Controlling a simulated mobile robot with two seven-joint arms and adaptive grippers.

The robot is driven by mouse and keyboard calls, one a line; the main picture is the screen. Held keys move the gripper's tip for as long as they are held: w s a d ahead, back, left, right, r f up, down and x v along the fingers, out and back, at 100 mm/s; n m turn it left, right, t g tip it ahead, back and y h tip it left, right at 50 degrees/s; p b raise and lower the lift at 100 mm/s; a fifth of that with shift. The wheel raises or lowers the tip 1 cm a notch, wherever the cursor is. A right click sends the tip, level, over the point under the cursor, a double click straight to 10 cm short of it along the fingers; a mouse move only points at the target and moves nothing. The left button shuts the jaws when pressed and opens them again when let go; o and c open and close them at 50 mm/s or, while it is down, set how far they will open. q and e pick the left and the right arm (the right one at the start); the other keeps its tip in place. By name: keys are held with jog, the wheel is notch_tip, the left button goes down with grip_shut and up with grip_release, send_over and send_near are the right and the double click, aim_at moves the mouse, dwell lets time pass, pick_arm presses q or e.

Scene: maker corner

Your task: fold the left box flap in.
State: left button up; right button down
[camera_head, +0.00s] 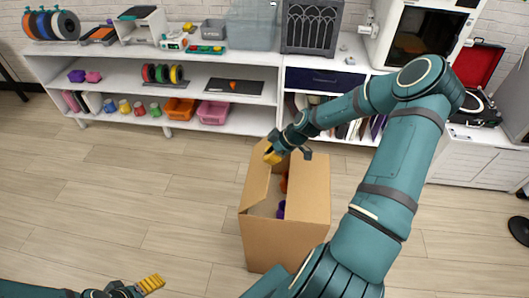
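A tall open cardboard box (270,242) stands on the floor in the middle of the head view. Its left flap (256,184) slopes along the left side of the opening. The right flap (307,187) lies over the right part of the top. Between them a gap shows an orange thing (284,184) and a purple thing (281,209) inside. My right gripper (287,156) is over the far end of the box, near the left flap's far corner. Its fingers look spread; contact is unclear. My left gripper (151,284) is low at the left, away from the box, its opening unclear.
A white shelf unit (150,58) with spools, cups and bins stands along the back wall. A white cabinet with a 3D printer (415,35) and a record player (474,106) is at the right. The floor (130,185) left of the box is clear.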

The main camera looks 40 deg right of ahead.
jog(key=shift+s+d+f+t+y, duration=0.5)
jog(key=shift+s+d+f+t, duration=0.15)
jog(key=shift+s+f, duration=0.1)
jog(key=s+d+f+b, duration=0.1)
jog(key=f, duration=0.1)
jog(key=s+d+f+t+y+b, duration=0.1)
jog(key=f+b, duration=0.1)
jog(key=f, duration=0.1)
jog(key=s+d+f+t+y+b, duration=0.1)
jog(key=s+f, duration=0.1)
jog(key=f, duration=0.1)
jog(key=shift+d+b, duration=0.25)
jog(key=shift+b, duration=0.1)
pick_arm(q)
jog(key=shift+s+d+f, duration=0.1)
jog(key=shift+s+f, duration=0.1)
jog(key=shift+f, duration=0.65)
jog(key=shift+s+f, duration=0.25)
jog(key=shift+f, duration=0.65)
jog(key=shift+s+d+f, duration=0.1)
jog(key=shift+s+f, duration=0.1)
jog(key=shift+f, duration=0.65)
pick_arm(e)
jog(key=shift+s+d+f, duration=0.1)
jog(key=shift+s+f, duration=0.05)
jog(key=shift+f, duration=0.35)
pick_arm(q)
jog(key=shift+r, duration=0.1)
pick_arm(e)
jog(key=shift+r, duration=0.15)
